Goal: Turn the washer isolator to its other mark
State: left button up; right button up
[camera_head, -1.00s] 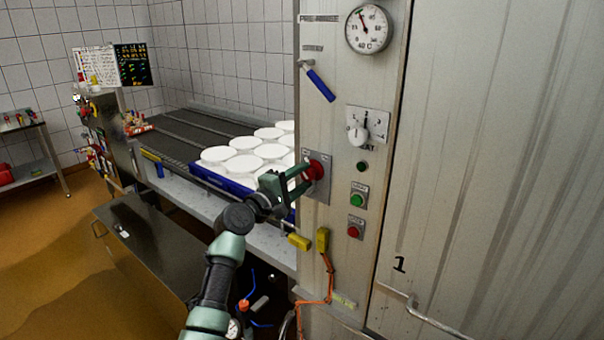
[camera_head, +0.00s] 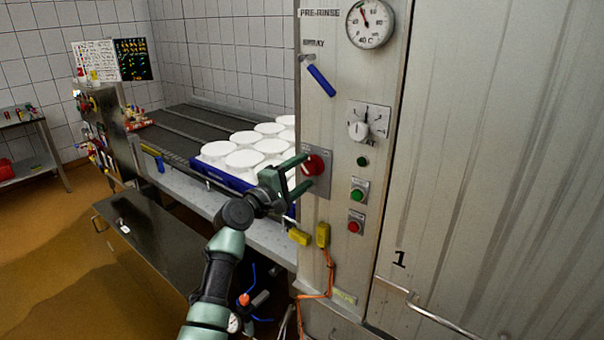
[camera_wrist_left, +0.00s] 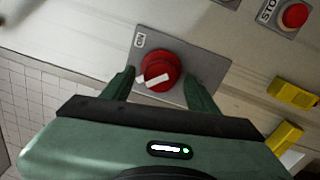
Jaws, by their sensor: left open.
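The washer isolator is a red rotary knob (camera_head: 314,165) on a grey plate (camera_head: 323,185) on the washer's front panel. In the left wrist view the red knob (camera_wrist_left: 160,72) carries a white pointer bar, and a mark reading like "ON" shows at the plate's upper left corner. The bar lies slanted across the knob. My left gripper (camera_head: 298,175) is open, with its fingers on either side of the knob in the left wrist view (camera_wrist_left: 162,90). Whether the fingers touch the knob cannot be told. My right gripper is not in view.
On the panel are a green button (camera_head: 357,195), a red button (camera_head: 355,226), a white dial (camera_head: 358,130), a blue-handled lever (camera_head: 320,80) and a gauge (camera_head: 369,24). Yellow connectors (camera_head: 322,235) sit below the knob.

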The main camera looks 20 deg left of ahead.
pick_arm(q)
jog(key=b+v, duration=0.2)
jog(key=v, duration=0.5)
jog(key=shift+s+a, duration=0.15)
jog(key=shift+s, duration=0.05)
jog(key=shift+f, duration=0.1)
